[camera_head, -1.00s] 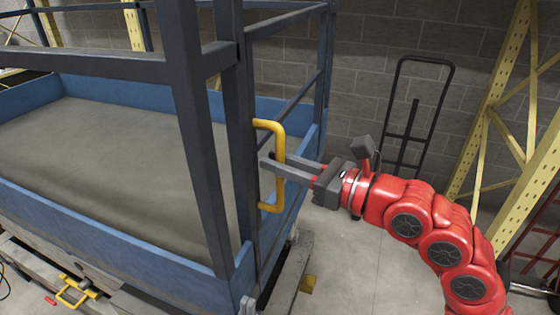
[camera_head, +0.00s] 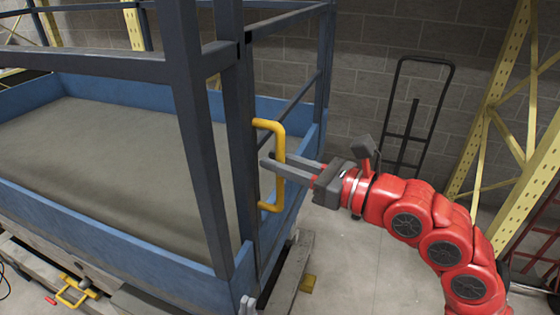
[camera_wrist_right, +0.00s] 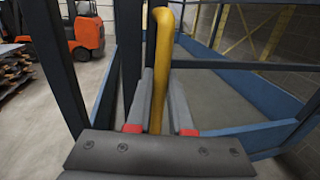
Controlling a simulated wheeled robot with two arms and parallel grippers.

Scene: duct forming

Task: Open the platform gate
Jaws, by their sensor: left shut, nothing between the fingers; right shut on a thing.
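The blue lift platform (camera_head: 110,245) has dark railings around it. The gate (camera_head: 290,100) is at its right end, in line with the surrounding rails. A yellow D-shaped handle (camera_head: 280,192) is fixed to the dark upright (camera_head: 241,150) at the near corner. My right gripper (camera_head: 272,164) reaches in from the right and is shut on the handle's vertical bar, around mid-height. In the right wrist view the yellow handle (camera_wrist_right: 161,60) runs between the two grey fingers with red pads.
A black hand truck (camera_head: 408,120) stands against the block wall behind my right arm. Yellow racking (camera_head: 490,110) rises at the right. An orange forklift (camera_wrist_right: 87,36) shows in the right wrist view.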

